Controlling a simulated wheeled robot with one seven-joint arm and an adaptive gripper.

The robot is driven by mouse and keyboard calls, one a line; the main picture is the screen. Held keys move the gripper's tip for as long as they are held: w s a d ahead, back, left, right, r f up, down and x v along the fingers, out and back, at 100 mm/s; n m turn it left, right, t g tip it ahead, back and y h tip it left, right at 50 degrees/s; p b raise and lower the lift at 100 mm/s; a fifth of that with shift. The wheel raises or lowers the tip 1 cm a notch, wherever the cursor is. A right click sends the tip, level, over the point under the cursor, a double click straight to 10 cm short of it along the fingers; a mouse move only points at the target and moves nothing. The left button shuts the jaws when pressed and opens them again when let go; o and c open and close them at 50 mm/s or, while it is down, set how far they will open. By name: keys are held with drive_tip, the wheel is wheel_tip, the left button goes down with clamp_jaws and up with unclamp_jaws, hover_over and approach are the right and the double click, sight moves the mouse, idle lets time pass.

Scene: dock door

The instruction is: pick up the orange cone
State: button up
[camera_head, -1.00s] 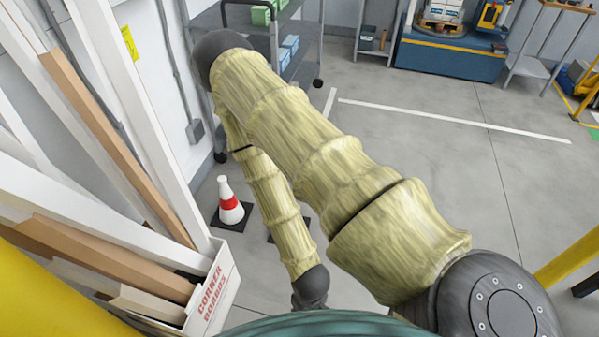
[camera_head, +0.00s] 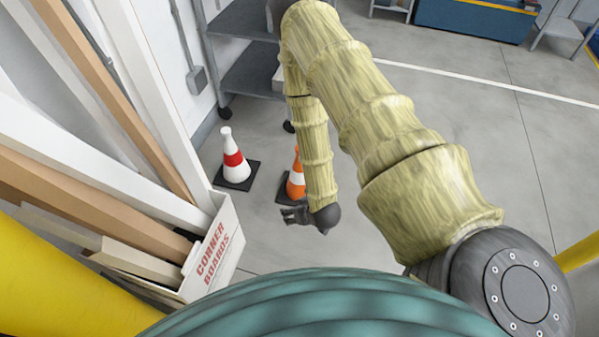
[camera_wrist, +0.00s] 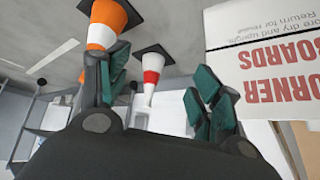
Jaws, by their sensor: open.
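The orange cone (camera_head: 296,183) with a white band stands on a black square base on the floor, partly hidden behind my forearm in the head view. In the wrist view the orange cone (camera_wrist: 105,24) shows at the top, upside down, beyond the left finger, which covers part of it. My gripper (camera_head: 291,214) is open and empty, just below the cone in the head view. In the wrist view its fingers (camera_wrist: 158,95) are spread with teal pads, and neither appears closed on anything.
A white cone with a red band (camera_head: 235,160) stands just left of the orange one. A white box marked "CORNER BOARDS" (camera_head: 214,256) with long boards stands at the left. A grey shelf cart (camera_head: 245,80) is behind the cones. Open floor lies to the right.

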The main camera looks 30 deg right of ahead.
drive_tip(key=w+d+f+t+b, duration=0.5)
drive_tip(key=w+d+f+b, duration=0.2)
drive_tip(key=w+d+b, duration=0.4)
drive_tip(key=w+d+f+t+b, duration=0.6)
drive_tip(key=w+d+b, duration=0.25)
drive_tip(key=b, duration=0.55)
drive_tip(key=shift+n+h, duration=0.3)
drive_tip(key=shift+n, duration=0.1)
drive_tip(key=w+b, duration=0.1)
drive_tip(key=w, duration=0.2)
drive_tip(key=w+d+b, duration=0.1)
drive_tip(key=w+b, duration=0.1)
drive_tip(key=w, duration=0.1)
drive_tip(key=w+b, duration=0.1)
drive_tip(key=w, duration=0.2)
drive_tip(key=shift+w+d+f+b, duration=0.15)
drive_tip(key=shift+b, duration=0.2)
drive_tip(key=shift+w, duration=0.55)
clamp_jaws()
drive_tip(key=shift+r, duration=0.2)
